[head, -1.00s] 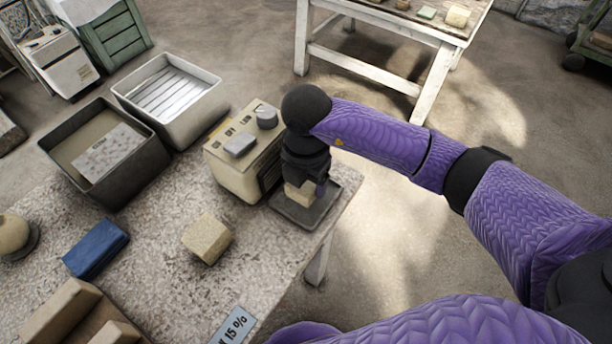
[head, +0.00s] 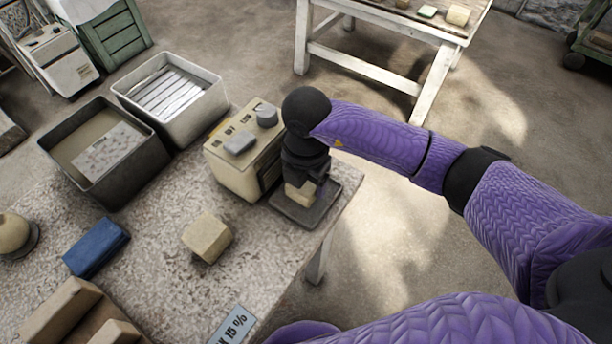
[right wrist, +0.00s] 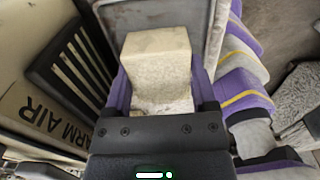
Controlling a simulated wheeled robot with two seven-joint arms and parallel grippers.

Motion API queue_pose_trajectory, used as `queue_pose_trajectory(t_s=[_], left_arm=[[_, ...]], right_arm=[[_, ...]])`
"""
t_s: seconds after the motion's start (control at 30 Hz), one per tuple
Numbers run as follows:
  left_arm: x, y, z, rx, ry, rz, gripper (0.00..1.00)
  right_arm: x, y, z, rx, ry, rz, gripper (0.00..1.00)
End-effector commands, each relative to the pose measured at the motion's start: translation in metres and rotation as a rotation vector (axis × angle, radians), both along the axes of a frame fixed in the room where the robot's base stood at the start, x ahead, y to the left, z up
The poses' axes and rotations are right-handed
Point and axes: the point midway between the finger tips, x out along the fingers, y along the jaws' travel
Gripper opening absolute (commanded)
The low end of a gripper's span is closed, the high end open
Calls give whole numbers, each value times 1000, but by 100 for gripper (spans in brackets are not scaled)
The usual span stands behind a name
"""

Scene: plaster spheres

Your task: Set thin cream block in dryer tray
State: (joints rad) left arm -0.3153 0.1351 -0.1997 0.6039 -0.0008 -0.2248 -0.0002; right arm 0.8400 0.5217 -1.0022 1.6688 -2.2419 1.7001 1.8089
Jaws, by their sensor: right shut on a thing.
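The thin cream block (right wrist: 158,65) is between the fingers of my right gripper (right wrist: 160,95) in the right wrist view, and the gripper is shut on it. In the head view my right gripper (head: 306,180) points down over the dark dryer tray (head: 318,213), with the cream block (head: 297,194) showing below it. The block is over the tray; whether it touches the tray floor I cannot tell. The tray sits in front of the cream dryer box (head: 240,178). The dryer's vent slats (right wrist: 75,65) show in the right wrist view. My left gripper is not in view.
A speckled cream block (head: 207,238) and a blue block (head: 96,248) lie on the table (head: 165,285). A dark bin (head: 60,165) and a white slatted bin (head: 200,115) stand at the back left. The tray is near the table's right edge.

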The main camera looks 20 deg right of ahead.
Motion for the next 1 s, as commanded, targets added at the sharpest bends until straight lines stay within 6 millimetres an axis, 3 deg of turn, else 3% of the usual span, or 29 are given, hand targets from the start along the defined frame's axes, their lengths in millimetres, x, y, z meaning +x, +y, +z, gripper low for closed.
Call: queue_pose_trajectory(t_s=[0.87,0.9,1.0], left_arm=[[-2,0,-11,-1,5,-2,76],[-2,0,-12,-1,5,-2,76],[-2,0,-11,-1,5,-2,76]], right_arm=[[0,0,-18,0,0,0,0],[0,0,-18,0,0,0,75],[0,0,-18,-1,-1,0,96]])
